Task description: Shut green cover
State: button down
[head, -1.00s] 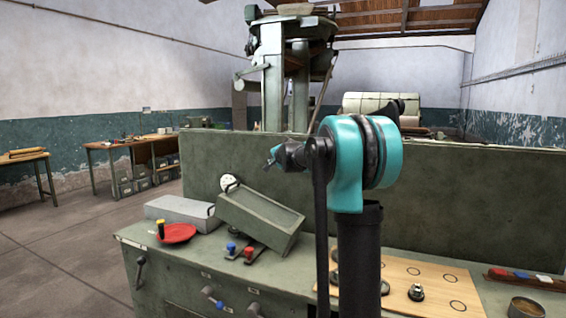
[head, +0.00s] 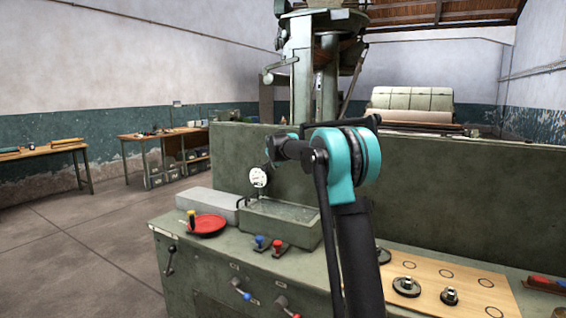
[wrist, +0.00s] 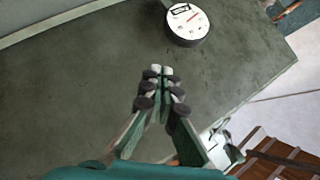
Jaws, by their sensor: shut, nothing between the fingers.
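The green cover (head: 285,211) is a grey-green rectangular lid on the bench, behind the red and blue levers. It lies about level in the head view; I cannot tell whether any gap is left under it. A dark handle (head: 240,201) stands at its left end. My gripper (wrist: 160,72) is shut and empty in the wrist view, with its fingertips together over a grey-green surface. In the head view my gripper (head: 268,168) is small and dark, above the back of the cover and near the white dial gauge (head: 258,177). The gauge also shows in the wrist view (wrist: 186,24).
A pale grey box (head: 212,203) sits left of the cover, with a red disc (head: 207,224) in front. Blue and red levers (head: 270,245) stand close in front of the cover. A tall green panel (head: 450,180) rises behind. A wooden board (head: 440,275) with knobs lies right.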

jog(key=w+a+f+n+g+h, duration=0.1)
jog(key=w+a+f+g+h, duration=0.1)
jog(key=w+a+f, duration=0.4)
jog(key=n, duration=0.1)
send_over(253, 204)
jog(key=shift+h, duration=0.3)
notch_tip(253, 204, down, 8)
jog(key=shift+a+f, duration=0.4)
jog(key=shift+f, duration=0.25)
